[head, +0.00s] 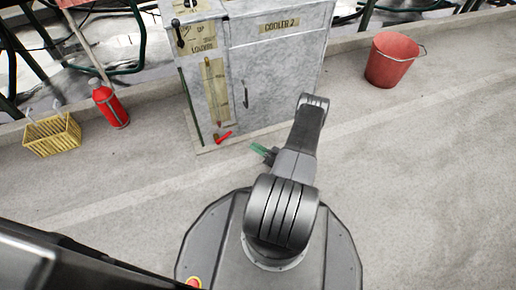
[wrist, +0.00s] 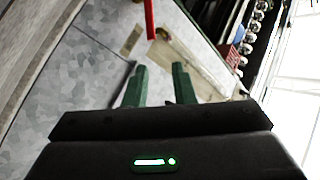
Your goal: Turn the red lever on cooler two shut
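The red lever (head: 224,137) is low on the front of the grey cabinet labelled COOLER 2 (head: 285,75), at the bottom of its left gauge strip. In the head view its red handle slants up to the right. In the wrist view the red lever (wrist: 150,18) shows at the top, beyond my fingertips and not between them. My gripper (wrist: 158,75) has two green fingers spread apart with nothing between them. In the head view my gripper (head: 262,151) is right of the lever and slightly lower in the picture, apart from it; my arm partly hides it.
A red bucket (head: 393,62) stands on the floor at the right. A red extinguisher (head: 109,104) and a yellow basket (head: 53,136) stand at the left. A small black handle (head: 180,34) is on the cabinet's upper left. The floor before the cabinet is clear.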

